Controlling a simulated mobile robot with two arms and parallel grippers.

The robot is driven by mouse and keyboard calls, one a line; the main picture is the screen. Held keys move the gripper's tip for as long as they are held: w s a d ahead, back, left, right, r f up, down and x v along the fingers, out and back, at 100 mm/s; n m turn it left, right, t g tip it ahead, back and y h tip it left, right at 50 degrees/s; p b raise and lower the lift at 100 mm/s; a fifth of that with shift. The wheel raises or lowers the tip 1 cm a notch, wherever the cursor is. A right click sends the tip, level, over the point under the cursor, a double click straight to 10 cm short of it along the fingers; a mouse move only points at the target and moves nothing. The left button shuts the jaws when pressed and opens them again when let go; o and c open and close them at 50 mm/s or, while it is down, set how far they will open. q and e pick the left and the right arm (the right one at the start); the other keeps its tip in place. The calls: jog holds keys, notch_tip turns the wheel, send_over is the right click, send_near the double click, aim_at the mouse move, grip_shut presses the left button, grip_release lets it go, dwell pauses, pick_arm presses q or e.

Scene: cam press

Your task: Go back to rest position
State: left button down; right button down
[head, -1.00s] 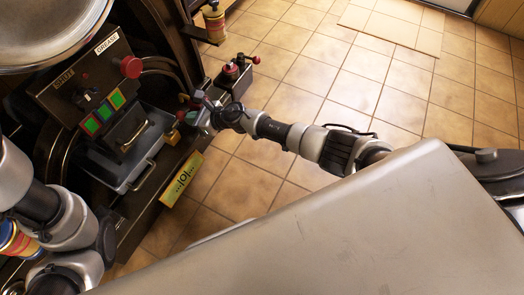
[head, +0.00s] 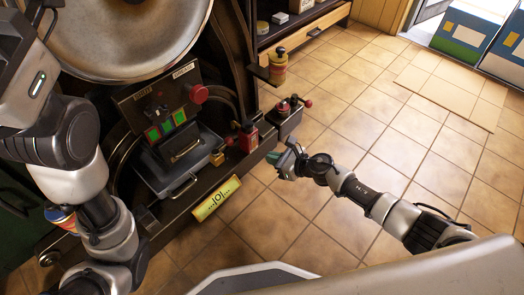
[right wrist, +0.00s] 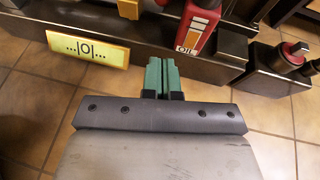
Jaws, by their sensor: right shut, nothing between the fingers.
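My right gripper (head: 274,158) is in the middle of the head view, above the tiled floor, just right of the machine's base. In the right wrist view its green fingers (right wrist: 161,76) are pressed together with nothing between them. It stands apart from the red oil can (head: 248,137), which is on the machine's ledge; the can also shows in the right wrist view (right wrist: 199,27), beyond the fingertips. My left arm rises along the left side of the head view; its gripper does not show clearly.
The machine's control panel (head: 165,108) has a red button and green buttons. A grey drawer box (head: 178,165) sits below it. A yellow sign (head: 216,198) is on the machine's base edge. A black box with red knobs (head: 287,117) stands at its right. Open tiled floor lies to the right.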

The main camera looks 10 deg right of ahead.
jog(key=shift+s+d+r, duration=0.15)
jog(key=shift+s+d, duration=0.05)
jog(key=shift+s, duration=0.05)
